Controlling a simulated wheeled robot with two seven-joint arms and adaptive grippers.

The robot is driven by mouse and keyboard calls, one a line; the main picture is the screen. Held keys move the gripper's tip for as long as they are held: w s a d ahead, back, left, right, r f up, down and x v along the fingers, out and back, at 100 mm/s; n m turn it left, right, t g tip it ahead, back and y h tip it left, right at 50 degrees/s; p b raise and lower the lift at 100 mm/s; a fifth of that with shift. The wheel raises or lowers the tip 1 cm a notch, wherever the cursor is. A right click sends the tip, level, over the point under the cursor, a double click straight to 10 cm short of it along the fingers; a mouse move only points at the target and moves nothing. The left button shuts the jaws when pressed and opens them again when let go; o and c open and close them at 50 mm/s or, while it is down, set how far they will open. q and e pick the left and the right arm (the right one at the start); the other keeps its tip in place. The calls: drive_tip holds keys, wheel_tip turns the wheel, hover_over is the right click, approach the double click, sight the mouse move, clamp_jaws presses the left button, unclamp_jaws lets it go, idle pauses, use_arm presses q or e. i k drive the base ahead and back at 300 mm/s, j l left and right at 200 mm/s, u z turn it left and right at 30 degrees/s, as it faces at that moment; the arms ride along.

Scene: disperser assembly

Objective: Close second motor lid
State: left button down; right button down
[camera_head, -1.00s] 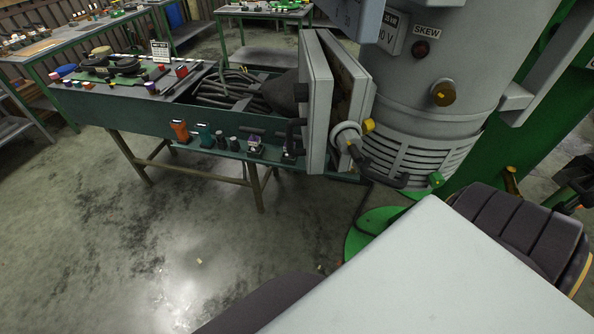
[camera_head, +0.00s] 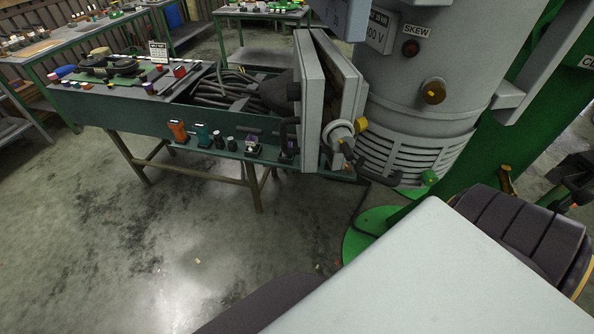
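A round white fitting (camera_head: 339,133) with a yellow part and a dark handle is at the right panel's lower edge. Which panel is the second lid, I cannot tell. A dark jointed part at the right edge may be my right gripper (camera_head: 574,182); its fingers are unclear. My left gripper is not visible.
A green workbench (camera_head: 120,112) with cables, connectors and small controls runs left of the panels. A green base plate (camera_head: 372,228) lies below the motor, beside a green column (camera_head: 545,110). Open concrete floor (camera_head: 130,240) is at the lower left. Other tables stand behind.

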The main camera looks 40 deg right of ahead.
sight(307, 69)
drive_tip(key=k+l+z, duration=0.2)
drive_tip(key=k, duration=0.2)
drive_tip(key=k+l+z, duration=0.25)
drive_tip(key=k+l, duration=0.1)
drive_tip(key=k, duration=0.05)
